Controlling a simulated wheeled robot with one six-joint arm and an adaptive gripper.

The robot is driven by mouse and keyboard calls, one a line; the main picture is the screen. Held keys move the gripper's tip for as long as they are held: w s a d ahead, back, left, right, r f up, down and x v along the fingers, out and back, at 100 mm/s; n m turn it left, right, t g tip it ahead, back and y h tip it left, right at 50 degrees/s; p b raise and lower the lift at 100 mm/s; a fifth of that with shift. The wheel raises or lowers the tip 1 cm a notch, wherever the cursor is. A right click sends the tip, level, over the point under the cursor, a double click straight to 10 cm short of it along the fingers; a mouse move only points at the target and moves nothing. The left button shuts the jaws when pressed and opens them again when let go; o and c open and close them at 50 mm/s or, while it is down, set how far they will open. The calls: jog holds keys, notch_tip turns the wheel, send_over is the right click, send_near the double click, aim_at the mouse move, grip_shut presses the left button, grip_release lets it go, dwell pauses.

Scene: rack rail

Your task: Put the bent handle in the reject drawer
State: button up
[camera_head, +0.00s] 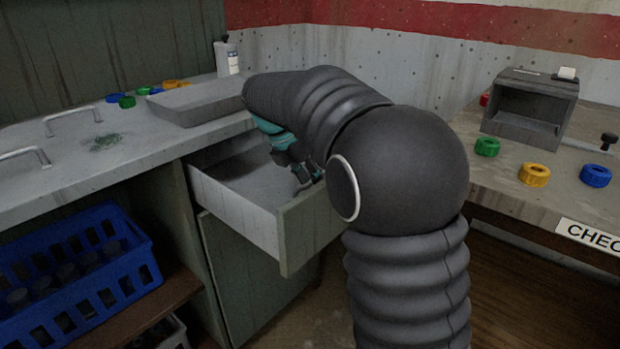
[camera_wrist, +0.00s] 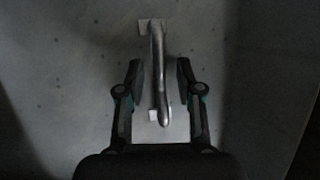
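The reject drawer (camera_head: 238,212) stands pulled out under the left bench, with its pale inside partly hidden by my arm. My gripper (camera_head: 307,178) reaches down into it, near its front panel. In the wrist view my gripper (camera_wrist: 158,72) is open, with a gap on each side between its fingers and a shiny metal handle (camera_wrist: 157,62). That handle has a pale foot at each end and appears to lie on the grey surface below; its exact height is hard to tell. In the head view it is hidden.
Two other handles (camera_head: 85,118) (camera_head: 24,155) are on the left bench. A shallow grey tray (camera_head: 200,102), a white bottle (camera_head: 227,55) and coloured rings are behind them. A blue crate (camera_head: 75,270) sits below. The right bench holds a grey box (camera_head: 530,105) and rings (camera_head: 534,175).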

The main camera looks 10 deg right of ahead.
jog(key=p+v, duration=0.2)
jog(key=v, duration=1)
jog(key=shift+r, duration=0.2)
jog(key=shift+d, duration=0.1)
